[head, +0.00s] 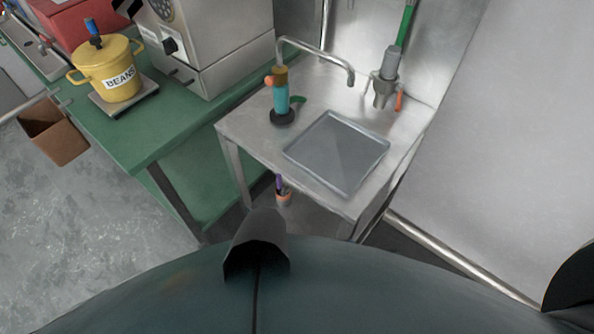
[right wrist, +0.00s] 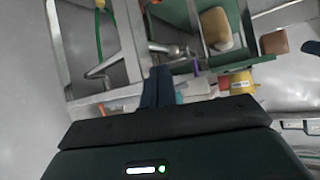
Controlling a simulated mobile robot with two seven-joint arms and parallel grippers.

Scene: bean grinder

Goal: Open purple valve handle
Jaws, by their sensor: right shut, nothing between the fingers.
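The purple handle (head: 279,182) is small and upright in the head view, below the front edge of the steel sink table, above a small orange-pink fitting (head: 284,198). My left gripper is not in view.
The steel sink table (head: 250,130) carries a teal grinder-like device (head: 281,95), a faucet (head: 318,50) and a square basin (head: 338,150). A green table (head: 135,140) holds a yellow BEANS pot (head: 115,75). A brown bin (head: 58,130) hangs at left.

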